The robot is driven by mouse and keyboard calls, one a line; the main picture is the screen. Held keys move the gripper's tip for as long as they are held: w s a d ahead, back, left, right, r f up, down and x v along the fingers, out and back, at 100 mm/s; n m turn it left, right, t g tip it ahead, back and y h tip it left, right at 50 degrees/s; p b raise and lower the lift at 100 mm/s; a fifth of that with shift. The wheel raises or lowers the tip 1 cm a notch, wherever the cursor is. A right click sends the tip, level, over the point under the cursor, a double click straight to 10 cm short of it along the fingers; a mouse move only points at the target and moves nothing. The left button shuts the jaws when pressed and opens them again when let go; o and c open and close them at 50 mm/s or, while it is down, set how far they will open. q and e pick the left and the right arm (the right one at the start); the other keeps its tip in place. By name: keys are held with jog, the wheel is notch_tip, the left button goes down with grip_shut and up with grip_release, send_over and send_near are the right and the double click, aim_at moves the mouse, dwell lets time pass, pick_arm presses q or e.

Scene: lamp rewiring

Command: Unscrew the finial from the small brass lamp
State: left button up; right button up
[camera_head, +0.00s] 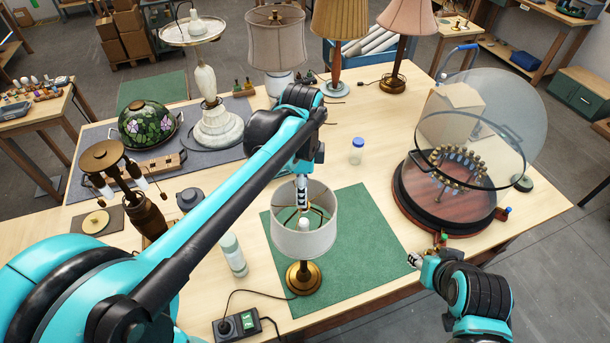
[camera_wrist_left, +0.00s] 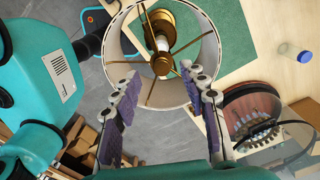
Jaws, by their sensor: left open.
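The small brass lamp (camera_head: 304,277) stands upright on a green mat, with a white drum shade (camera_head: 303,238) open at the top. In the left wrist view I look down into the shade (camera_wrist_left: 207,50); thin brass spokes meet at the brass finial (camera_wrist_left: 161,66) in its middle. My left gripper (camera_head: 302,193) is over the shade's top. Its fingers (camera_wrist_left: 161,76) are spread to either side of the finial, with nothing held. Whether they touch the shade cannot be told. My right gripper (camera_head: 412,259) is low by the table's front right edge, away from the lamp; its fingers are too small to read.
A glass-domed wooden turntable (camera_head: 450,205) stands right of the mat (camera_head: 357,260). A pale bottle (camera_head: 233,255) and a black switch box (camera_head: 237,325) with a cord are left of the lamp. A blue-capped jar (camera_head: 356,151) stands behind. Larger lamps line the back.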

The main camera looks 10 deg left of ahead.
pick_arm(q)
jog(key=shift+w+d+f, duration=0.2)
jog(key=shift+f, duration=0.45)
jog(key=shift+w+d+f, duration=0.15)
jog(key=shift+d+f, duration=0.05)
jog(key=shift+f, duration=0.75)
jog(key=shift+s+a+f, duration=0.15)
jog(key=shift+s+a, duration=0.1)
jog(key=shift+a, duration=0.05)
jog(key=shift+d, duration=0.15)
jog(key=c, duration=0.4)
jog(key=shift+w, duration=0.1)
grip_shut()
jog(key=shift+c, duration=1)
grip_release()
grip_shut()
jog(key=shift+n, duration=1)
jog(key=n, duration=0.4)
jog(key=shift+n, duration=0.3)
jog(key=shift+w+n+b, duration=0.1)
jog(key=shift+n+b, duration=0.2)
jog(key=shift+n, duration=0.5)
pick_arm(e)
jog(key=shift+w+d+f, duration=0.2)
jog(key=shift+f, duration=0.05)
